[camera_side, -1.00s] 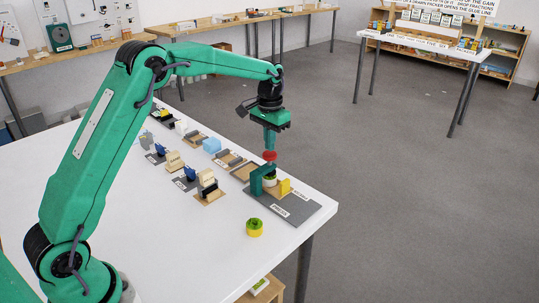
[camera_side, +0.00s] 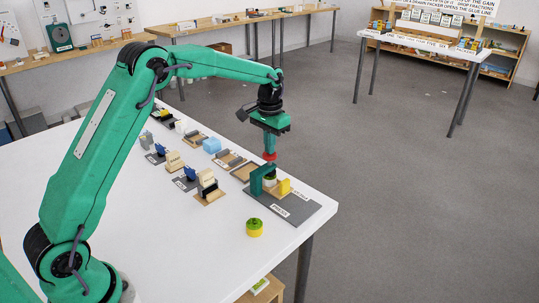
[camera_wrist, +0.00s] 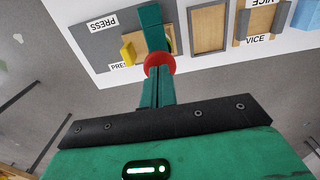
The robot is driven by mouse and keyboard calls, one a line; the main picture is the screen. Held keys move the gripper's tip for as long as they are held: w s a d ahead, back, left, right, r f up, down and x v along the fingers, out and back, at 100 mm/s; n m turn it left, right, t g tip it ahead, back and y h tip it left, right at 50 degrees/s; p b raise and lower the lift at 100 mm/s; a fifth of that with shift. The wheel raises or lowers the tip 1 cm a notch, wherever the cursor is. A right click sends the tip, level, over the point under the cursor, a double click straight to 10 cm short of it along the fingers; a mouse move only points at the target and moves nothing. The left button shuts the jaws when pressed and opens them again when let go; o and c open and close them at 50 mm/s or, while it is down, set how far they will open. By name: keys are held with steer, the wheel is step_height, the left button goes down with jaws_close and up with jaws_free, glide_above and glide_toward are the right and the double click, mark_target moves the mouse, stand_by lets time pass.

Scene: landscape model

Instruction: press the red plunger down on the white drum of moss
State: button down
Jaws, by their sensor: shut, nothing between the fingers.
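The red plunger (camera_side: 269,157) stands on the green press frame (camera_side: 256,181) at the table's near right corner. In the wrist view, the round red plunger (camera_wrist: 160,62) shows just beyond my fingertips. The white drum with a dark green moss top (camera_side: 270,181) sits under the plunger, partly hidden by the frame; my gripper hides it in the wrist view. My gripper (camera_side: 270,150) points down, shut and empty, with its tips at the plunger's top, seemingly touching it. The shut fingers also show in the wrist view (camera_wrist: 158,72).
A yellow block (camera_side: 285,187) stands right of the drum on the grey press board (camera_side: 300,213). A yellow drum with a green top (camera_side: 254,228) stands on the white table in front. Several small stations, including the vice (camera_wrist: 255,25), lie behind.

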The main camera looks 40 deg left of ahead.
steer(key=shift+f, duration=0.9)
stand_by(1.2)
steer(key=shift+r, duration=3.65)
steer(key=shift+r, duration=0.1)
